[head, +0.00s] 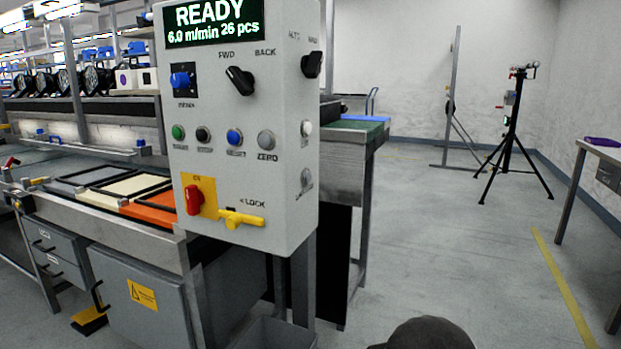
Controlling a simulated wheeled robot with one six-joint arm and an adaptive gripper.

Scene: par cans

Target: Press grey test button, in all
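A light grey control box (245,190) stands in the left middle, its display (213,22) reading READY, 6.0 m/min, 26 pcs. Its front has a row of green (178,132), black (204,134) and blue (235,138) buttons and a grey button (267,140) labelled ZERO. On its right side are a whitish button (307,128) and, below it, a grey round control (306,180). Their small labels are too slanted to read, so I cannot tell which is the test button.
The box also carries black knobs (240,80), a red switch (194,199) and a yellow lock lever (241,219). A conveyor bench (90,215) runs left. The floor (440,235) to the right is open, with a black tripod (512,140) and a table (603,152) beyond.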

